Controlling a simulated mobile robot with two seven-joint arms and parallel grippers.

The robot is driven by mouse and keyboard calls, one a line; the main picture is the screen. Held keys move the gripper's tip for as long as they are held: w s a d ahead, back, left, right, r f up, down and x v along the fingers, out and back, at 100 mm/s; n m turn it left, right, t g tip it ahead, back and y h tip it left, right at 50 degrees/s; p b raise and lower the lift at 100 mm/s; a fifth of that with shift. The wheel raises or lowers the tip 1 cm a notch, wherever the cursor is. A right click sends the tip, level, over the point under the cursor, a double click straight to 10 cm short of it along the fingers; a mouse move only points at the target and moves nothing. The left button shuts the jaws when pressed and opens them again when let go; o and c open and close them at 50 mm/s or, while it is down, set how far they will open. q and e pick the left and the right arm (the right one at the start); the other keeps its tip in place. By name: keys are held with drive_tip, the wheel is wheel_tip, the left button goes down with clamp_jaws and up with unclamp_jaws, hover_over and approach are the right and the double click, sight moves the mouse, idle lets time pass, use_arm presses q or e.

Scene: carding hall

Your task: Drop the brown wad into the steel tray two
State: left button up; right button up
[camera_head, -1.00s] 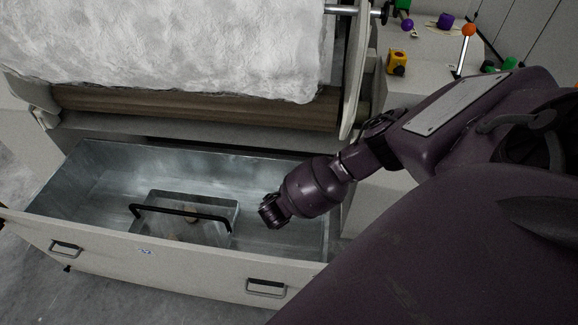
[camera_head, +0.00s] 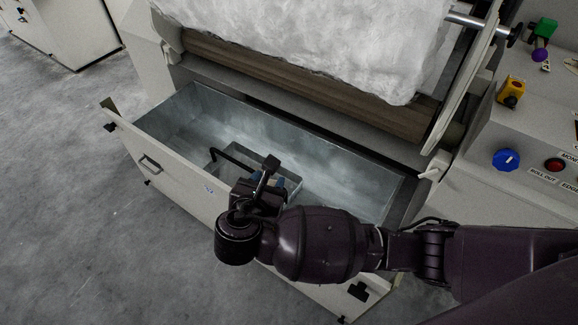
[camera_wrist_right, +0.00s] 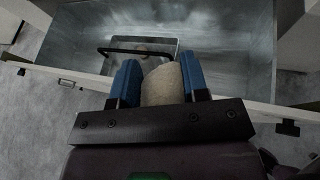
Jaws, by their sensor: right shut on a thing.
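The brown wad (camera_wrist_right: 163,86), a pale beige-brown lump, is between the blue fingers of my right gripper (camera_wrist_right: 160,72), which is shut on it. In the head view my right gripper (camera_head: 284,182) is over the front part of an open steel drawer, and its own wrist hides the wad. A small steel tray (camera_head: 245,157) with a black bar handle lies in the drawer, partly hidden by the gripper. In the wrist view this tray (camera_wrist_right: 167,46) is just beyond the fingertips, with a small brownish bit inside. My left gripper is out of view.
The steel-lined drawer (camera_head: 340,185) has a pale front with a handle and a small blue mark, too small to read. White fibre (camera_head: 320,40) hangs over a brown roller (camera_head: 300,75) above it. A control panel with a blue knob (camera_head: 506,160) stands at right.

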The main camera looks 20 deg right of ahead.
drive_tip(key=r, duration=0.8)
drive_tip(key=shift+s+a, duration=0.3)
drive_tip(key=shift+s, duration=0.1)
drive_tip(key=s+d+r, duration=0.2)
drive_tip(key=d+r, duration=0.1)
drive_tip(key=r, duration=0.3)
use_arm(q)
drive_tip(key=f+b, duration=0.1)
drive_tip(key=b, duration=0.2)
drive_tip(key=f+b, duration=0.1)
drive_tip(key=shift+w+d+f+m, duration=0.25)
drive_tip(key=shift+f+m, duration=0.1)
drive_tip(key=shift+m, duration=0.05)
use_arm(e)
drive_tip(key=s+d+m+g+h, duration=0.3)
drive_tip(key=s+d, duration=0.1)
drive_tip(key=d, duration=0.6)
drive_tip(key=shift+s+d+f+m+h, duration=0.3)
drive_tip(key=shift+d+f+m, duration=0.05)
drive_tip(key=shift+m, duration=0.05)
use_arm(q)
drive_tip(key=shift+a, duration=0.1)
use_arm(e)
drive_tip(key=shift+w, duration=0.1)
